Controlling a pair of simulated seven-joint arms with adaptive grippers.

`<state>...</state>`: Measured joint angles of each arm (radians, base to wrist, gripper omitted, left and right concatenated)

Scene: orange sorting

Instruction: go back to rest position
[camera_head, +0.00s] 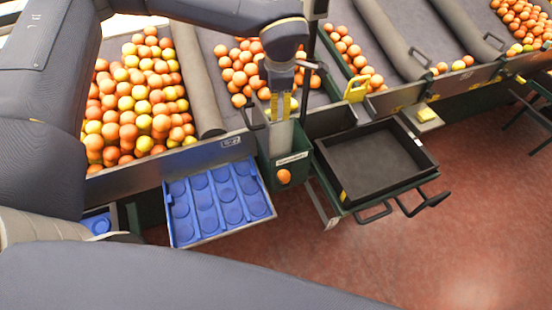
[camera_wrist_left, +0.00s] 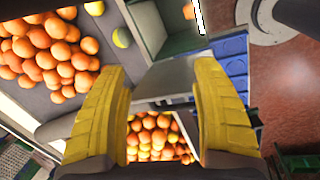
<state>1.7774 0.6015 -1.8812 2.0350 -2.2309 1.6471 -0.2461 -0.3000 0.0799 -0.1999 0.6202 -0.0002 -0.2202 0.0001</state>
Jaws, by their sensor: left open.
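My left gripper (camera_head: 284,106) hangs fingers down over the sorting line's front edge, just above the green bin (camera_head: 270,172). Its two yellow fingers are apart. In the left wrist view the open fingers (camera_wrist_left: 162,115) have nothing between them. An orange (camera_head: 284,176) shows at the green bin, below its white label; I cannot tell whether it lies inside. Part of the bin also shows at the top of the left wrist view (camera_wrist_left: 150,30). My right gripper is not in view.
Oranges and yellow fruit (camera_head: 140,95) fill the left lane; more oranges (camera_head: 240,70) lie behind the gripper. A blue tray with round hollows (camera_head: 267,209) is left of the bin. An empty black crate (camera_head: 345,203) is to the right. Red floor is clear at front right.

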